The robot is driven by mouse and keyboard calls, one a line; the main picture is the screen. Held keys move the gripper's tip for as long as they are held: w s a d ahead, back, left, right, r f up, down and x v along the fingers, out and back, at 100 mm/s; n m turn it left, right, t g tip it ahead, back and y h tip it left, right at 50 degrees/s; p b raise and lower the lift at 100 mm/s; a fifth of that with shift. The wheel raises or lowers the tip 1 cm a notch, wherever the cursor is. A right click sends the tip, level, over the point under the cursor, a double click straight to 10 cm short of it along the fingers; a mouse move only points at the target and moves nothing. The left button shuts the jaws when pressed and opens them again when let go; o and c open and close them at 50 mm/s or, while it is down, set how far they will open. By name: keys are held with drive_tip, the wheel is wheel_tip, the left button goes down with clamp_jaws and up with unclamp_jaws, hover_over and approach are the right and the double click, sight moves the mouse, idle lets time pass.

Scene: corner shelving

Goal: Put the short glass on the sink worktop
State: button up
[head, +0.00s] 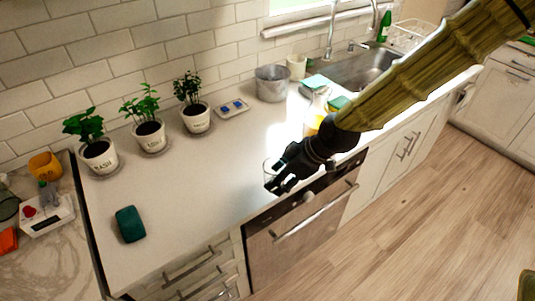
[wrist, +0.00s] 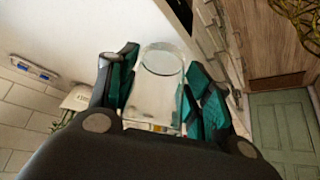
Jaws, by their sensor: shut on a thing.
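The short glass (wrist: 158,88) is clear and sits between the dark and teal fingers of my gripper (wrist: 157,92) in the wrist view. My gripper is shut on it. In the head view my gripper (head: 280,180) is over the front edge of the white worktop (head: 190,185), above the oven front. Only part of the glass (head: 269,167) shows there, beside the fingers; I cannot tell whether it touches the worktop. The sink (head: 372,68) is at the back right, partly behind my arm.
Three potted herbs (head: 150,132), a small tray (head: 232,108), a metal pot (head: 271,84) and a cream cup (head: 297,66) line the wall. A green sponge-like block (head: 130,224) lies at the left front. A yellow-and-clear bottle (head: 316,112) stands by my arm. The middle worktop is clear.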

drive_tip(key=w+p, duration=0.1)
drive_tip(key=w, duration=0.3)
drive_tip(key=w+a+p, duration=0.1)
drive_tip(key=w, duration=0.3)
drive_tip(key=w+a+f+p, duration=0.1)
drive_tip(key=w+p, duration=0.1)
drive_tip(key=w, duration=0.2)
drive_tip(key=shift+w+a+f, duration=0.1)
drive_tip(key=shift+w+a, duration=0.05)
drive_tip(key=shift+w, duration=0.15)
drive_tip(key=shift+f+p, duration=1)
drive_tip(key=shift+f, duration=0.75)
drive_tip(key=shift+f, duration=0.1)
drive_tip(key=o, duration=0.8)
drive_tip(key=shift+c, duration=0.2)
drive_tip(key=o, duration=0.5)
drive_tip(key=shift+c, duration=0.2)
drive_tip(key=b+v, duration=0.4)
drive_tip(key=v, duration=0.8)
